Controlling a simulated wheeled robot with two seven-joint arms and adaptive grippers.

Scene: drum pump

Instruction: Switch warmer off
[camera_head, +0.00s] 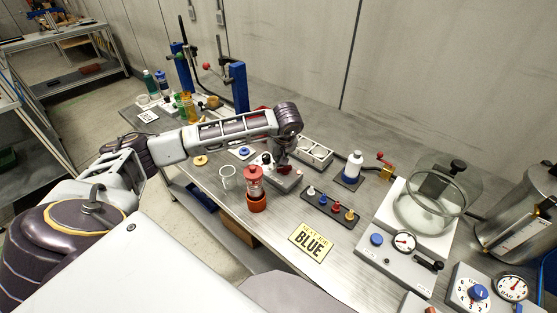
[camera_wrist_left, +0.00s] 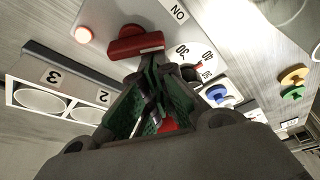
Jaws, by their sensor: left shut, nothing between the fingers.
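The warmer (camera_head: 288,182) is a small light grey box on the bench, partly hidden under my left arm. In the left wrist view its panel (camera_wrist_left: 110,17) carries a red switch handle (camera_wrist_left: 136,43), an "ON" label (camera_wrist_left: 178,11), a glowing orange lamp (camera_wrist_left: 83,34) and a numbered dial (camera_wrist_left: 188,52). My left gripper (camera_head: 282,166) points down over the warmer. In the left wrist view its green-padded fingers (camera_wrist_left: 155,66) are closed with nothing held, their tips close to the red handle and dial. I cannot tell whether they touch. My right gripper is not in view.
A numbered holder (camera_head: 317,151) with round wells stands behind the warmer. A red-topped jar (camera_head: 255,183) and clear beaker (camera_head: 228,176) stand in front. A strip of coloured knobs (camera_head: 331,207), a white bottle (camera_head: 354,165) and a glass vessel (camera_head: 437,191) are to the right.

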